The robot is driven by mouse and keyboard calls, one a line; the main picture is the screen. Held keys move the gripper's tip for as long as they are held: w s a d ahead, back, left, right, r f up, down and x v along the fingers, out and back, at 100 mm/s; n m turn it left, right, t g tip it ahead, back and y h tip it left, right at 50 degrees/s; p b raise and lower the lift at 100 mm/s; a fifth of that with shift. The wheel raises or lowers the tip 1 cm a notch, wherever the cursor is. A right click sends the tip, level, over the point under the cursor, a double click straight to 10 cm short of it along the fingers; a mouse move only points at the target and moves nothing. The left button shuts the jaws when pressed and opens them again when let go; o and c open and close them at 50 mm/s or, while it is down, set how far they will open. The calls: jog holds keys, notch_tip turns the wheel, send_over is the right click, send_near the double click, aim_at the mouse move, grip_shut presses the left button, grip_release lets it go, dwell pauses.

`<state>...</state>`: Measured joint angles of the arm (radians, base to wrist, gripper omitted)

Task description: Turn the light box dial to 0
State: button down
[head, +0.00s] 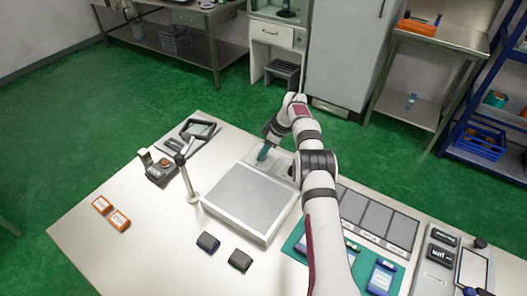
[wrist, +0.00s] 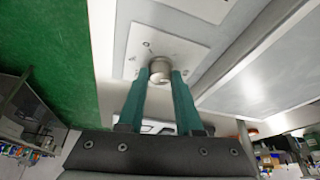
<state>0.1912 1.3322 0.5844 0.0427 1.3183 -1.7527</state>
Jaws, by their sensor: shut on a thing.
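In the head view my gripper (head: 263,153) is at the far side of the light box; there the dial is hidden.
A post (head: 187,178) stands left of the light box, beside a dark device with an orange button (head: 162,168). Two dark blocks (head: 224,252) lie in front. Orange-framed cards (head: 111,213) lie at left. Gray panels (head: 375,218) and a green mat (head: 297,238) lie to the right.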

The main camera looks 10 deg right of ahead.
jog(key=shift+n, duration=0.4)
jog(key=c, duration=0.6)
grip_release()
jog(key=v, duration=1.5)
jog(key=shift+w+d+r, duration=0.15)
jog(key=shift+w+r, duration=0.05)
jog(key=shift+r, duration=0.2)
